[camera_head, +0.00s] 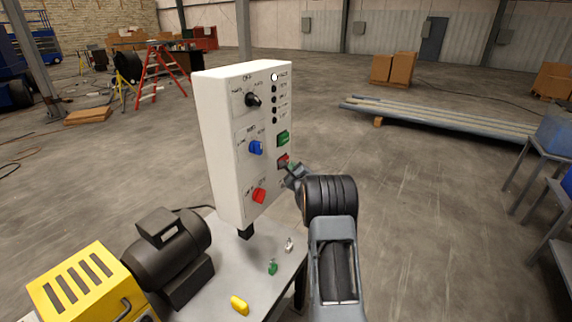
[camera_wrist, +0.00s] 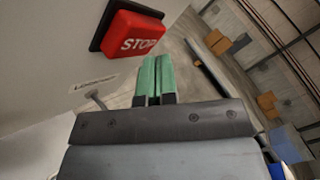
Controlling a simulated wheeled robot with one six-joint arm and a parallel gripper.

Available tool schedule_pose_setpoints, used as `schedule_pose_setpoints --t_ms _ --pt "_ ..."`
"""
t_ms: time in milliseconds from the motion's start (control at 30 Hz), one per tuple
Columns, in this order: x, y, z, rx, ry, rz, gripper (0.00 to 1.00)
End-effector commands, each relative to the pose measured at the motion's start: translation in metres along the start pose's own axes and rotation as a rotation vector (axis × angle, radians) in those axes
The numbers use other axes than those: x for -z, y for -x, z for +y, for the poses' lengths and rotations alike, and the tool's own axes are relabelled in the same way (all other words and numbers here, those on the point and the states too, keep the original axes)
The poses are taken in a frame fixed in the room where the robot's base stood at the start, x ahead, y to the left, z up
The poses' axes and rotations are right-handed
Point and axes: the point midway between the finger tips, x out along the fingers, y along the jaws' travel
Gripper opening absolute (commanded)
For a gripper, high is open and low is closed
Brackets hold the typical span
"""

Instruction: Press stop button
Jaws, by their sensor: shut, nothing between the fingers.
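The red stop button (camera_wrist: 131,33), lettered STOP on a black base, is on the white control panel. It is large at the upper left of the wrist view. In the head view the stop button (camera_head: 283,160) is partly covered by my gripper (camera_head: 289,168). My gripper is shut and empty, its green fingertips (camera_wrist: 154,62) together.
The white panel (camera_head: 215,140) also carries a green button (camera_head: 283,138), a black knob (camera_head: 253,100), a blue knob (camera_head: 256,148) and a red knob (camera_head: 259,196). A grey table (camera_head: 215,290) below holds a dark motor (camera_head: 167,250) and small loose items.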

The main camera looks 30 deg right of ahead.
Motion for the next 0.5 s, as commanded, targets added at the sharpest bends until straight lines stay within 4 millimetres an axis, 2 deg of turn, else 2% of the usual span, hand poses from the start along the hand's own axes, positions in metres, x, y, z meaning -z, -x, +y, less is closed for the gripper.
schedule_pose_setpoints --t_ms 500 --pt "0.0062 0.0071 -0.0059 0.003 0.0 0.002 0.0"
